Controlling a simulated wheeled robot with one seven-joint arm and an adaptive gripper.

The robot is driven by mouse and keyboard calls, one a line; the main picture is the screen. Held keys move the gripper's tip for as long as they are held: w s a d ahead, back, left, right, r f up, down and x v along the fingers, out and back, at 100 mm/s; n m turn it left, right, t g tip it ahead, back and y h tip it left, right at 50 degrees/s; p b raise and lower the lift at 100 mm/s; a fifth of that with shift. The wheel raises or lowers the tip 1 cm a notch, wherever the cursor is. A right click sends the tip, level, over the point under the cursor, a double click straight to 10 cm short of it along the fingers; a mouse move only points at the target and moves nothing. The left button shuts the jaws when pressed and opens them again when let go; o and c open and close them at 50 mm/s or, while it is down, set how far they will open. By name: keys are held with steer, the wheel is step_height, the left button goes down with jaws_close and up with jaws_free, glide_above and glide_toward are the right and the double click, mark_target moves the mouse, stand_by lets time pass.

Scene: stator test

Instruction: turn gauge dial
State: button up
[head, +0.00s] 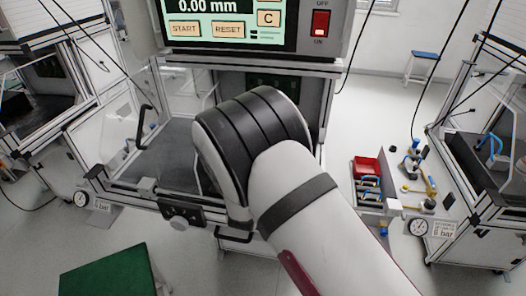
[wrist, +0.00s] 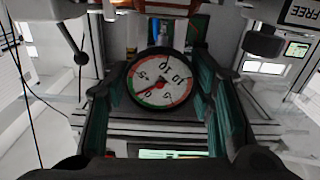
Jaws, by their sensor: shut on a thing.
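A round gauge dial (wrist: 160,79) with a white face, a dark rim, and a red and green arc fills the middle of the wrist view. Exact contact at the rim is hard to see. In the head view my arm hides the gripper and this gauge.
A display panel (head: 229,31) with START and RESET buttons and a red switch (head: 320,23) stands above my arm. Other gauges sit at left (head: 82,199) and right (head: 418,227). A red bin (head: 366,167) stands at right, and a green mat (head: 108,273) lies at lower left.

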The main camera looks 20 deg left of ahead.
steer(key=shift+m, duration=1.8)
steer(key=o, duration=0.9)
steer(key=v, duration=1.2)
steer(key=shift+w+r, duration=0.1)
